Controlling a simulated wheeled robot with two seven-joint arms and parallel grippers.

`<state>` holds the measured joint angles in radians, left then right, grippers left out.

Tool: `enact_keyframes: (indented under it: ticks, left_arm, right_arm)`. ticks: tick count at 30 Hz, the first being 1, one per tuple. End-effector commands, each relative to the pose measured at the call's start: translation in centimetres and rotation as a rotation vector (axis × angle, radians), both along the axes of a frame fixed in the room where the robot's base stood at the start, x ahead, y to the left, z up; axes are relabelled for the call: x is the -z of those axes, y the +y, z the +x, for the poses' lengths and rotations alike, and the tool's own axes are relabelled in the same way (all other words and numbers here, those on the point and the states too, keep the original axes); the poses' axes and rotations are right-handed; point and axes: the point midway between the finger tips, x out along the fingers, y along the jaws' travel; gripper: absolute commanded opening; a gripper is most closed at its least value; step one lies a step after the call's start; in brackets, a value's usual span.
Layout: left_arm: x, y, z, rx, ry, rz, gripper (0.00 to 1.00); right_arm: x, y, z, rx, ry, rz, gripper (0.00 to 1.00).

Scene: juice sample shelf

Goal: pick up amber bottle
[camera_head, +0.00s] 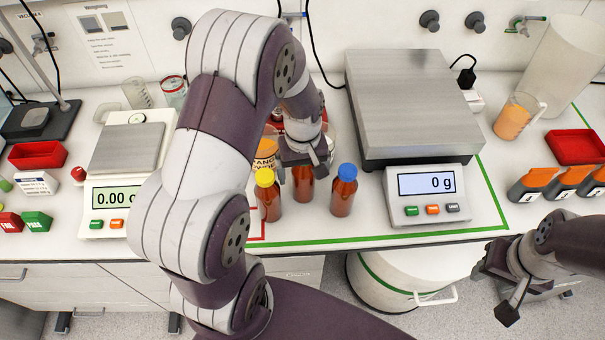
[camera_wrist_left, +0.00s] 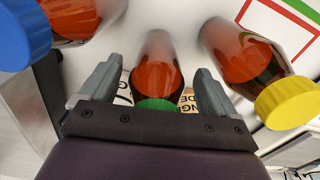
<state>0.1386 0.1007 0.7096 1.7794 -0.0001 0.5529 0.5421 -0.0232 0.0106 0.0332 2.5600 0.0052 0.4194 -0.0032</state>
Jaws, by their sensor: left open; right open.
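Three amber bottles stand in a row on the bench: one with a yellow cap (camera_head: 267,196), one in the middle (camera_head: 302,184), and one with a blue cap (camera_head: 344,192). My left gripper (camera_head: 303,157) is above the middle bottle and hides its top. In the left wrist view this bottle (camera_wrist_left: 157,65) has a green cap and lies between the open fingers, with no clear contact. The yellow-capped bottle (camera_wrist_left: 240,55) and blue-capped bottle (camera_wrist_left: 70,18) flank it there. My right gripper (camera_head: 495,290) is open and empty at the lower right, off the bench front.
A large balance (camera_head: 412,95) stands right of the bottles, and a smaller one (camera_head: 127,150) stands left. Behind the bottles, partly hidden by my arm, is a labelled orange container (camera_head: 265,150). Orange-topped containers (camera_head: 530,184) and a red tray (camera_head: 576,146) are at the right.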

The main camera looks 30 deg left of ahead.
Motion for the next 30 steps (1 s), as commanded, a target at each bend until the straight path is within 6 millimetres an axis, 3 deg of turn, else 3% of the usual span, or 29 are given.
enact_keyframes:
  ticks: [5, 9, 11, 20, 30]
  left_arm:
    - [0.0, 0.0, 0.0, 0.000, -0.001, 0.000, 0.87]
    - [0.0, 0.0, 0.0, 0.000, -0.001, 0.000, 0.41]
    - [0.0, 0.0, 0.0, 0.000, -0.001, 0.000, 0.24]
    - [-0.9, 0.0, 0.2, 0.001, -0.006, 0.001, 0.23]
    - [-8.7, 0.0, 0.2, 0.001, -0.006, 0.001, 0.23]
  right_arm:
    - [0.1, 0.0, 0.0, 0.000, 0.000, 0.000, 0.43]
    - [0.1, 0.0, 0.0, 0.000, 0.000, 0.000, 0.43]
    - [0.1, 0.0, 0.0, 0.000, 0.000, 0.000, 0.43]
    - [0.2, 0.0, 0.0, 0.000, 0.000, 0.000, 0.43]
    - [1.0, 0.0, 0.0, 0.000, 0.000, 0.000, 0.43]
